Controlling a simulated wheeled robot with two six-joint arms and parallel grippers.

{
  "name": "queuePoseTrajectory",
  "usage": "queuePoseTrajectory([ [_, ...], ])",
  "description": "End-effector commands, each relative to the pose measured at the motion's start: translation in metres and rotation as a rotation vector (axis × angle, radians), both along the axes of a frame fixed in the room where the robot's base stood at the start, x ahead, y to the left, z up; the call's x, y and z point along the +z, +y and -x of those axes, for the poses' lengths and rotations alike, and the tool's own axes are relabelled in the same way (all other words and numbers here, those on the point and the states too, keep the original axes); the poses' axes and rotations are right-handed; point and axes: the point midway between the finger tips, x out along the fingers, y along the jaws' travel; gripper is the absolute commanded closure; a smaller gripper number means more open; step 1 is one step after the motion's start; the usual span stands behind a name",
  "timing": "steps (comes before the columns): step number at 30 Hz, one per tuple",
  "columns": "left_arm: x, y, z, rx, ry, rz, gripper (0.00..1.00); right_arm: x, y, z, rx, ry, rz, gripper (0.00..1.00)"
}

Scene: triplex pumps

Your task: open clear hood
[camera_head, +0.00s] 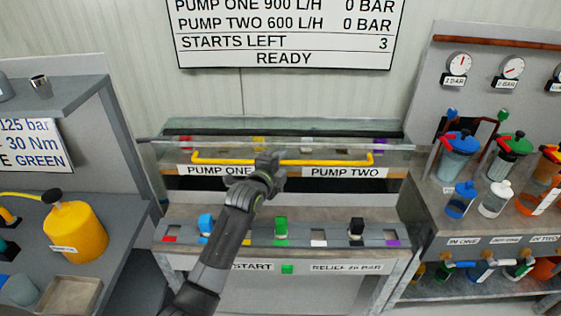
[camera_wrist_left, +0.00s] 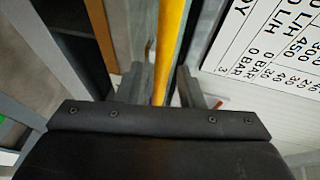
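The clear hood (camera_head: 330,132) is a see-through panel at the back of the middle bench, above the PUMP ONE and PUMP TWO labels. Its yellow handle bar (camera_head: 325,162) runs along the front. My left gripper (camera_head: 268,160) is at the middle of this bar. In the left wrist view the yellow bar (camera_wrist_left: 171,45) runs between the two fingers of my left gripper (camera_wrist_left: 164,88). A gap shows between the bar and the right-hand finger, so the fingers look open around it. The right gripper is not in view.
Below the hood, a grey control panel (camera_head: 335,237) carries blue, green and black knobs. A sign (camera_head: 285,35) reading READY hangs above. A yellow tank (camera_head: 75,232) stands on the left bench. Several bottles, including a white one (camera_head: 495,200), stand on the right shelves.

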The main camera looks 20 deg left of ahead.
Motion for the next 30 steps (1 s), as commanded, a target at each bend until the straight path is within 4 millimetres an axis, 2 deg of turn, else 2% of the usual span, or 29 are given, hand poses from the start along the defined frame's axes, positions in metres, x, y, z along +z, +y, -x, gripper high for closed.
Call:
queuePoseTrajectory([
  [11, -0.0010, -0.0004, -0.0048, 0.000, 0.000, 0.000, 0.66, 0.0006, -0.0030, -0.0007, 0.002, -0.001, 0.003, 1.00],
  [19, -0.0012, -0.0003, -0.0046, 0.000, 0.001, 0.000, 0.98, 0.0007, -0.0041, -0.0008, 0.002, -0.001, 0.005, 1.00],
  [30, 0.0008, -0.0003, -0.0057, 0.000, 0.005, 0.001, 1.00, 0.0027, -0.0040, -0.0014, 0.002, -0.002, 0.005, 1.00],
])
